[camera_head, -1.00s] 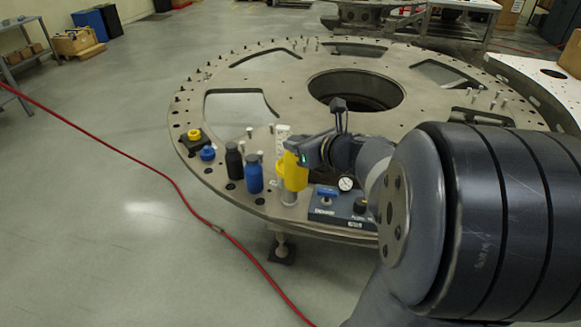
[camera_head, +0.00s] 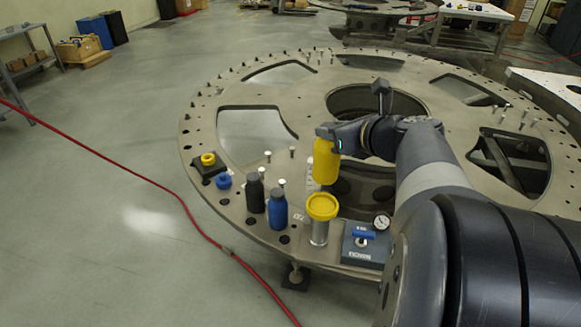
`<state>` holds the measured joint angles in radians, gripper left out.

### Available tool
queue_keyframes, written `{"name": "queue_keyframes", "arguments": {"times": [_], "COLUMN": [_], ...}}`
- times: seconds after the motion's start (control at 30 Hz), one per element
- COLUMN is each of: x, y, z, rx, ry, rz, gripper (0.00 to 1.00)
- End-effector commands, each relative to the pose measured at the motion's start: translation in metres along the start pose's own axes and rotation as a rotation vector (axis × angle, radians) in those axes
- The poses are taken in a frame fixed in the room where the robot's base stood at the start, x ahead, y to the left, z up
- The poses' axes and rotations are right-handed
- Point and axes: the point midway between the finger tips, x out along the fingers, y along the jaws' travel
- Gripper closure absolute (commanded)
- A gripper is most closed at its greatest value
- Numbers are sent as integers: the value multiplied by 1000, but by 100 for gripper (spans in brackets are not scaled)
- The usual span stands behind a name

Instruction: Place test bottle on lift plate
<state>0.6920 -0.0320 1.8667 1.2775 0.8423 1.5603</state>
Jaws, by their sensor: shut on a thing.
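My gripper (camera_head: 331,134) is shut on the yellow test bottle (camera_head: 326,164) near its top and holds it upright. The lift plate (camera_head: 322,206) is a round yellow disc on a short metallic cylinder (camera_head: 319,233), near the front edge of the turret plate. The top of the lift plate looks bare. In the picture the bottle is just above the disc, with its lower end close to the disc's far rim. It appears apart from the disc, but I cannot tell the exact depth. My gripper's fingers are partly hidden by the bottle and my wrist.
A blue bottle (camera_head: 277,209) and a black bottle (camera_head: 255,193) stand left of the lift plate. A control box (camera_head: 365,246) with a blue lever and a gauge (camera_head: 382,221) is at its right. The turret plate (camera_head: 310,100) has large openings and upright pins. A red hose crosses the floor.

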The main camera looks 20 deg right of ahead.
Motion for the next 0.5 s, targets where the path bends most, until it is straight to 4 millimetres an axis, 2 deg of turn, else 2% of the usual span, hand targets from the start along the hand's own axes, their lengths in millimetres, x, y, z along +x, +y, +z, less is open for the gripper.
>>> {"name": "queue_keyframes", "arguments": {"times": [0.23,0.5], "x": [16,27], "y": [0,0], "z": [-40,-65], "rx": [6,2], "ry": [2,0], "rz": [1,1], "gripper": [100,100]}}
